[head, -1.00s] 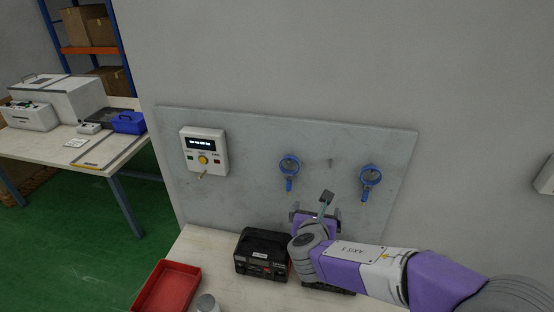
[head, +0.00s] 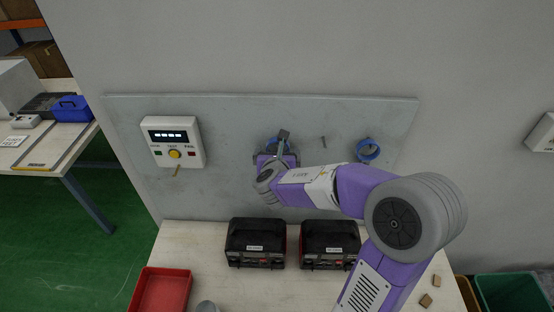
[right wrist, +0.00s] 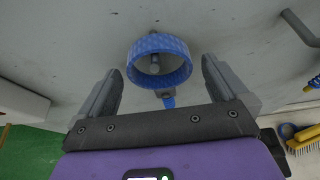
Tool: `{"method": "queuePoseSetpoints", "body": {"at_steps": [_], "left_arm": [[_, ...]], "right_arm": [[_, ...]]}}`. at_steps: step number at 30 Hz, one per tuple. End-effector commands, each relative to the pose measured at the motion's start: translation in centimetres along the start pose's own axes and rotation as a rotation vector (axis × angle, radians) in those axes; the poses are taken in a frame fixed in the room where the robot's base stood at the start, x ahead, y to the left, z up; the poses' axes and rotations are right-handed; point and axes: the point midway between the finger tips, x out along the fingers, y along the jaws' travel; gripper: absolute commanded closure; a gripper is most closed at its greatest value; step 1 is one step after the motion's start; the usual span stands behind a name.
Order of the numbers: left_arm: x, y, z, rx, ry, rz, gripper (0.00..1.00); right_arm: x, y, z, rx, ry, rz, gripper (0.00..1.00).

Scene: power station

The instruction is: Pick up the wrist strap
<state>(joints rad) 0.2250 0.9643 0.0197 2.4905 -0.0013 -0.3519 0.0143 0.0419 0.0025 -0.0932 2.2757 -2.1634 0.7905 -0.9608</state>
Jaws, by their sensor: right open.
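A blue wrist strap (right wrist: 160,58), a ring with a short tail, hangs on a peg on the grey wall panel (head: 230,125). In the right wrist view it sits between and just ahead of the two fingertips of my right gripper (right wrist: 162,70). The gripper is open, with a gap on each side of the ring, and holds nothing. In the head view, my right gripper mostly hides this strap. A second blue strap (head: 367,151) hangs farther right on the panel, its lower part behind my arm. My left gripper is out of view.
An empty peg (head: 323,142) is between the straps. A white control box (head: 173,142) is on the panel's left. Below, the table (head: 210,282) holds two black cases (head: 256,243) (head: 329,244) and a red tray (head: 162,290).

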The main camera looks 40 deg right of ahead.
Motion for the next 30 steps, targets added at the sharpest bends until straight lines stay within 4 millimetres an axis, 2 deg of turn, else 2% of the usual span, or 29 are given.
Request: {"method": "queuePoseSetpoints", "body": {"at_steps": [3, 9, 20, 30], "left_arm": [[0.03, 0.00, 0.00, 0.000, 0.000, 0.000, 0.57], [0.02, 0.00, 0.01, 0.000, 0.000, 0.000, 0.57], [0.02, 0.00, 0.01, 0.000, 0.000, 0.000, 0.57], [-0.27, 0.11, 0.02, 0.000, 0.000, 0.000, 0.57]], "right_arm": [[0.68, 0.02, 0.01, 0.000, 0.000, 0.001, 0.00], [0.69, 0.02, 0.02, 0.000, 0.000, 0.002, 0.00], [0.66, 0.02, 0.02, 0.000, 0.000, 0.001, 0.54], [0.50, 0.09, 0.41, 0.000, -0.001, 0.002, 0.54]]}}
